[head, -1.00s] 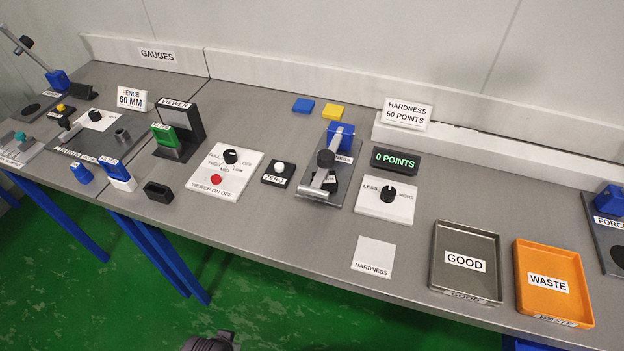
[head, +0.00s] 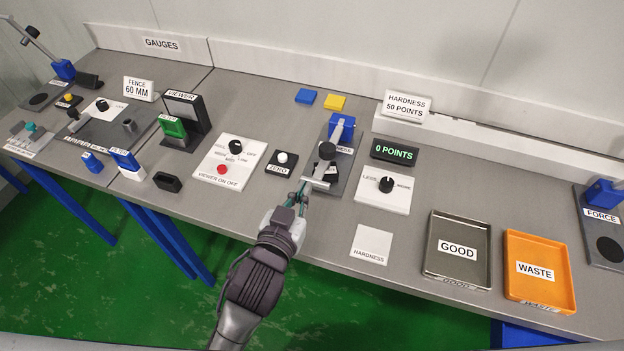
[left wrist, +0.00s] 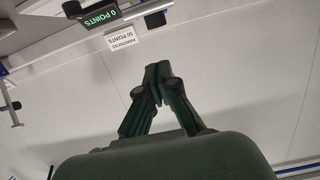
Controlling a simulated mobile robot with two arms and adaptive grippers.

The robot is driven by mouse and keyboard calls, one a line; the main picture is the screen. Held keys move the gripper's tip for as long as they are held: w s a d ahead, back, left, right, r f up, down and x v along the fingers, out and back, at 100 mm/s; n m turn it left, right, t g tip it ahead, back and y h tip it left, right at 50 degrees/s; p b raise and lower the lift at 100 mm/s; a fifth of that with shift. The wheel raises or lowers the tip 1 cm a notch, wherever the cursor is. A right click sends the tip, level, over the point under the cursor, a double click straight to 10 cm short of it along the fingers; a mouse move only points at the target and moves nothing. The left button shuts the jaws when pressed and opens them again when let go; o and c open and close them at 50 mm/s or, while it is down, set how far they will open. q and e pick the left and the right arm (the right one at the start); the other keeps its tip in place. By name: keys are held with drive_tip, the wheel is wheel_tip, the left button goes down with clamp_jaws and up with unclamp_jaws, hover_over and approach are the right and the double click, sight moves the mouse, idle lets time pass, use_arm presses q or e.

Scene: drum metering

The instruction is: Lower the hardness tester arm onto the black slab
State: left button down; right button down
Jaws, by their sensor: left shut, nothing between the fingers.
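The hardness tester (head: 341,160) stands on the bench in the head view, with a blue post at the back. Its grey metal arm (head: 316,183) reaches toward the front edge, with a black knob (head: 327,150) on it. The black slab (head: 326,168) shows only partly beneath the arm. I cannot tell whether the arm touches it. My left gripper (head: 300,193) is at the near end of the arm; contact is unclear. In the left wrist view its fingers (left wrist: 158,83) are together and empty. My right gripper is in neither view.
The readout (head: 394,152) shows 0 POINTS, with a less/more dial plate (head: 383,189) below it. A zero button (head: 282,160) stands left of the tester. A white hardness card (head: 371,245), grey GOOD tray (head: 430,266) and orange WASTE tray (head: 510,280) lie to the right.

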use_arm(q)
drive_tip(key=w+d+f+p, duration=0.1)
drive_tip(key=w+d+f, duration=0.1)
drive_tip(key=w+f, duration=0.3)
drive_tip(key=shift+w, duration=0.4)
drive_tip(key=shift+f, duration=0.1)
